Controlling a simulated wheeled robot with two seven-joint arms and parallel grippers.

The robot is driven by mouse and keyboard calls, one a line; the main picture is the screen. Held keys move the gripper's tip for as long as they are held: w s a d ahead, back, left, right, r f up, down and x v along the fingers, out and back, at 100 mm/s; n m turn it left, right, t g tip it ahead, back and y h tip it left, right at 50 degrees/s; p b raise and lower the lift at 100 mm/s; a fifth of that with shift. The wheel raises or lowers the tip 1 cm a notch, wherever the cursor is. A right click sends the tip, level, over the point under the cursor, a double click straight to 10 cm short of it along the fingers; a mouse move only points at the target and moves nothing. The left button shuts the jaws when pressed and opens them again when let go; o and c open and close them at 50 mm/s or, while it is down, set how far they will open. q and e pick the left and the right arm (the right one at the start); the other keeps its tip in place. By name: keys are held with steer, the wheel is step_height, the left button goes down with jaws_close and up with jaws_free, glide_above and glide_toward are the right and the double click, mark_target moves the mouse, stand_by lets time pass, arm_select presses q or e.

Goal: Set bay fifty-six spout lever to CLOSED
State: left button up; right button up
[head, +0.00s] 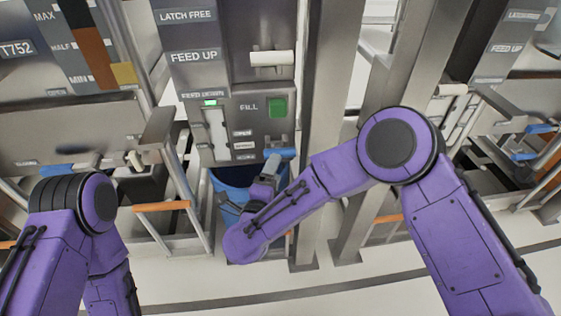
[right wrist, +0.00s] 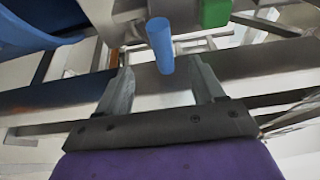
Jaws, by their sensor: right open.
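The bay's grey control panel (head: 262,100) has a green FILL button (head: 278,107), which also shows in the right wrist view (right wrist: 215,12). Below the button a blue lever handle (head: 281,153) sticks out. In the right wrist view the blue handle (right wrist: 158,38) points toward my right gripper (right wrist: 160,68). The gripper is open, with the handle's end between its fingertips and space on both sides. In the head view my right gripper (head: 266,170) is just below the handle, partly hidden by my wrist. Small labels by the panel are unreadable. My left gripper is out of view.
A blue bin (head: 230,180) stands under the panel, partly behind my right arm. A white lever (head: 217,130) sits in a slot on the panel, and a white handle (head: 272,58) is above. A steel post (head: 322,130) rises to the right. Neighbouring bays flank both sides.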

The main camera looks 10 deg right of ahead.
steer(key=x, duration=0.7)
steer(key=shift+w, duration=0.1)
